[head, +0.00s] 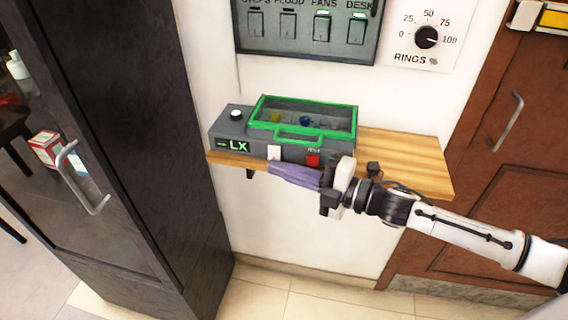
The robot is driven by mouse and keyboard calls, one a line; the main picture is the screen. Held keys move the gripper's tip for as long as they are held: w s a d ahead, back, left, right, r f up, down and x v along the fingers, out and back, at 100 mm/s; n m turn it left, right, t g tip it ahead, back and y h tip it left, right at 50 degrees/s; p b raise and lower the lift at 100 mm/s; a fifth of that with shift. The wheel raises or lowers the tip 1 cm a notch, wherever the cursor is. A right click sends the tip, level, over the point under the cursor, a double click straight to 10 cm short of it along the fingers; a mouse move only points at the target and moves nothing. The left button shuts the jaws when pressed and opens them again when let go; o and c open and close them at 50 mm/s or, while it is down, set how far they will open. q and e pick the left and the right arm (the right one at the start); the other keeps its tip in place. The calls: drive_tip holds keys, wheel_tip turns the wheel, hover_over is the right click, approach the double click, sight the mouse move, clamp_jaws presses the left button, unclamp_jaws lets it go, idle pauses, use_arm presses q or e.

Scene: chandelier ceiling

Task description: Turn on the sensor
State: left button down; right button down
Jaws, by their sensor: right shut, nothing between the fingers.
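A grey sensor box (226,132) sits on a wooden wall shelf (415,160). It has a small screen reading LX (237,145), a white dome (236,114) on top, and a green-framed clear cover (348,113) with a handle. Small colored pieces show under the cover. On its front are a white switch (274,153) and a red button (313,160). My right gripper (273,169) is shut and empty, its purplish fingers pointing left just below the white switch. I cannot tell whether the tip touches the box. My left gripper is not in view.
A dark cabinet (140,130) with a metal handle stands close at left. A switch panel (307,32) and a RINGS dial (427,37) are on the wall above. A brown door (490,150) is at right. The shelf's right part is bare.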

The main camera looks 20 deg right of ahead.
drive_tip(key=shift+w+d+f, duration=0.1)
drive_tip(key=shift+w+d, duration=0.25)
drive_tip(key=shift+w, duration=0.1)
drive_tip(key=shift+w+d+n+b, duration=0.3)
drive_tip(key=shift+n+b, duration=0.2)
drive_tip(key=shift+b, duration=0.1)
drive_tip(key=s+d, duration=0.4)
drive_tip(key=s, duration=0.7)
drive_tip(key=shift+f+b, duration=0.3)
drive_tip(key=shift+f, duration=0.1)
drive_tip(key=shift+f, duration=0.1)
